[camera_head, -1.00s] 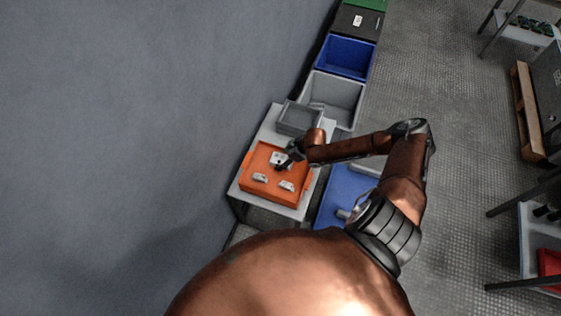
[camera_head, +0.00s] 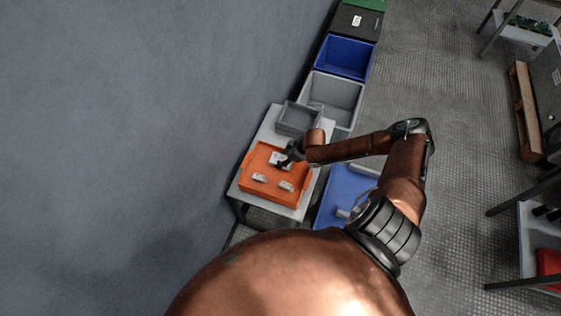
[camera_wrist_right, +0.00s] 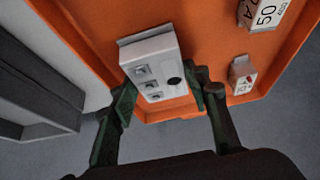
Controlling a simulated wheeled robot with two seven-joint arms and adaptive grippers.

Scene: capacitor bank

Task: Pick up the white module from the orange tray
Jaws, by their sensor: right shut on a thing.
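The orange tray (camera_head: 248,183) lies on a small light table and holds several white modules. My right gripper (camera_head: 284,161) reaches in from the right at the tray's far side. It is shut on a white module (camera_head: 275,158). In the right wrist view this white module (camera_wrist_right: 155,66) sits between the two fingers (camera_wrist_right: 162,92), with small square sockets and a dark round spot on its face. Two other white modules, one at left (camera_head: 260,177) and one at right (camera_head: 286,186), lie in the near part of the tray. My left gripper is not in view.
A grey bin (camera_head: 299,118) stands on the table just beyond the tray. Larger grey (camera_head: 350,92) and blue (camera_head: 346,57) bins line up behind along the wall. A blue surface (camera_head: 345,187) is right of the table. Open floor lies further right.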

